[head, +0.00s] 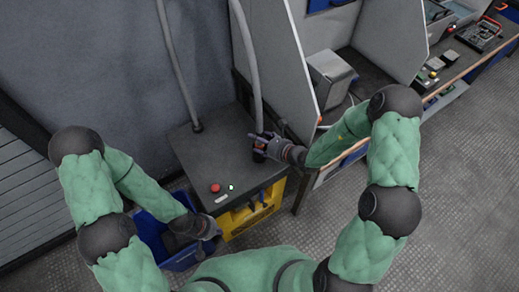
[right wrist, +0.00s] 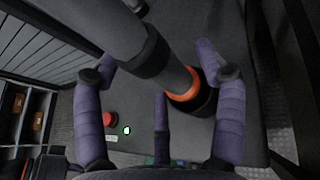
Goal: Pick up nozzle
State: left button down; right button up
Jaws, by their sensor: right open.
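The nozzle (right wrist: 186,88) shows in the right wrist view as a thick dark tube with a bright orange ring near its lower end. It stands over the dark top of a cabinet. My right gripper (right wrist: 160,82) is open, with purple fingers on both sides of the nozzle; I cannot tell whether any finger touches it. In the head view my right gripper (head: 264,143) is at the foot of the right grey hose (head: 246,45) and hides most of the nozzle there. My left gripper (head: 203,228) is low, by a blue bin; its finger opening is unclear.
The cabinet (head: 205,160) has a dark top with a red button (head: 215,187) and a yellow front (head: 240,218). The blue bin (head: 180,262) stands at its left front. A grey partition (head: 275,60) rises behind my right gripper. A workbench with equipment stands at right.

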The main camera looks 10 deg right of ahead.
jog(key=shift+w+a+f, duration=0.15)
jog(key=shift+w+a, duration=0.15)
jog(key=shift+w, duration=0.05)
